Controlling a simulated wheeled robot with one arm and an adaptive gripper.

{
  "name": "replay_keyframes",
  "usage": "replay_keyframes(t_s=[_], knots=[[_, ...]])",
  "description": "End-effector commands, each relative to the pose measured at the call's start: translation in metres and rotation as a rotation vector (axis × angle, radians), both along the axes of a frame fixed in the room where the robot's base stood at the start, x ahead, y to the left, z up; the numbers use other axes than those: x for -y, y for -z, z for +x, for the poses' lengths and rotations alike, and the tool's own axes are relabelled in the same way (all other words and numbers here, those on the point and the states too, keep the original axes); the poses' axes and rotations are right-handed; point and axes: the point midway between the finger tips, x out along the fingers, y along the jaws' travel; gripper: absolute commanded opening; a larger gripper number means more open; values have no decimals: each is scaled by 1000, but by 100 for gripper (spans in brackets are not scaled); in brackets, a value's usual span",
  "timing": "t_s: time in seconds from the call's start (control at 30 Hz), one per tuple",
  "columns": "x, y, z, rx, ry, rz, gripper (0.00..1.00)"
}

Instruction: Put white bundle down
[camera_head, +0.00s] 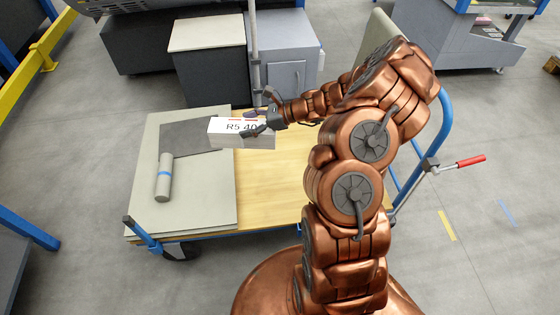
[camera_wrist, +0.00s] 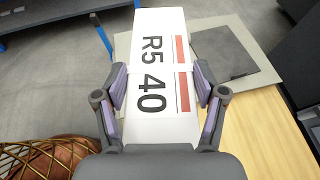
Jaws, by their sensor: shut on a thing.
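In the wrist view the bundle (camera_wrist: 157,40) runs away from me between the two purple-padded fingers of my gripper (camera_wrist: 160,90). In the head view it appears over the cart (camera_head: 285,190), near the border between the bare wood and a grey board. I cannot tell whether its underside touches anything.
A large grey-beige board (camera_head: 205,205) covers the cart's left part. Bare wood is clear to the right. Grey cabinets (camera_head: 290,75) stand behind the cart.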

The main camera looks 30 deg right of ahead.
Motion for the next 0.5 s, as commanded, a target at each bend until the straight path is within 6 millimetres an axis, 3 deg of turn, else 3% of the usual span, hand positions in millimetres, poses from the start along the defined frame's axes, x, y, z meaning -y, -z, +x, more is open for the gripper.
replay_keyframes(t_s=[0.03, 0.5], knots=[[10, 20, -4, -1, -2, 0, 1], [74, 123, -50, 0, -59, -1, 1]])
